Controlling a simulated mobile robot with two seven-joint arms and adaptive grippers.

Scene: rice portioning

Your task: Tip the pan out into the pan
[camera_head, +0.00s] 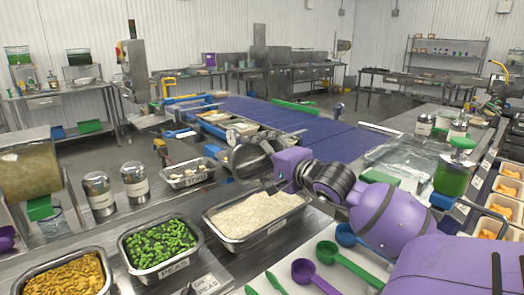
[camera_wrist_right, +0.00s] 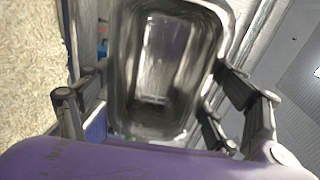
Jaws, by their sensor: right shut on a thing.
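My right gripper (camera_head: 266,180) reaches in from the right in the head view, beyond the rice pan. It is shut on a small metal pan (camera_head: 248,158), which is tilted. In the right wrist view the pan (camera_wrist_right: 124,75) sits between the fingers (camera_wrist_right: 158,85); its shiny inside shows no clear food. A larger metal pan of white rice (camera_head: 255,215) stands on the counter in front of the gripper. Its rice (camera_wrist_right: 28,70) fills the left edge of the wrist view. My left gripper is not in view.
Pans of peas (camera_head: 158,246) and yellow-brown food (camera_head: 62,277) stand at the front left. A small labelled pan (camera_head: 188,174) and metal canisters (camera_head: 135,180) are behind. Coloured scoops lie on a white board (camera_head: 322,235). A blue conveyor (camera_head: 290,122) with food trays (camera_head: 229,124) runs beyond.

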